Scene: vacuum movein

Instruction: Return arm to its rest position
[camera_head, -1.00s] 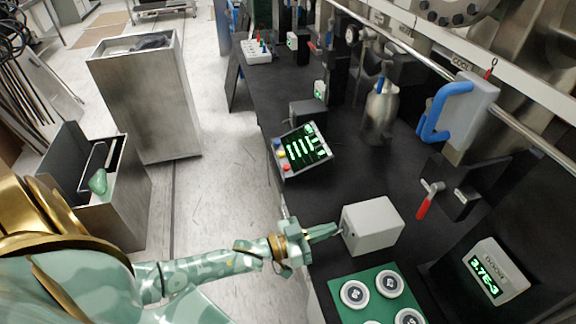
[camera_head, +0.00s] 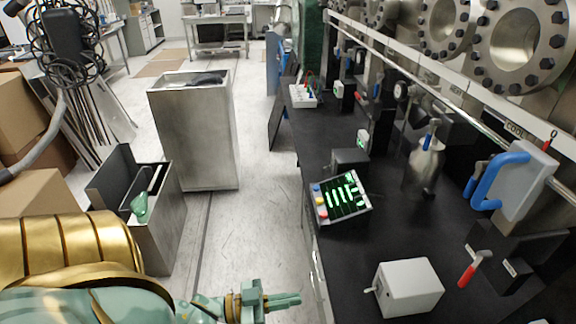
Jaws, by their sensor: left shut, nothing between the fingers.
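My left gripper (camera_head: 288,300) is at the bottom middle of the head view, at the end of my green and gold arm. Its fingers are together and point right, with nothing between them. It is over the floor side of the black bench (camera_head: 345,258), left of the bench edge and clear of the grey box (camera_head: 410,288). The grey box has a small switch on its left side. My right gripper does not show.
A panel with a green display and coloured buttons (camera_head: 341,197) stands on the bench. Metal bins (camera_head: 200,140) stand on the left. Pale floor (camera_head: 255,215) between bins and bench is clear.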

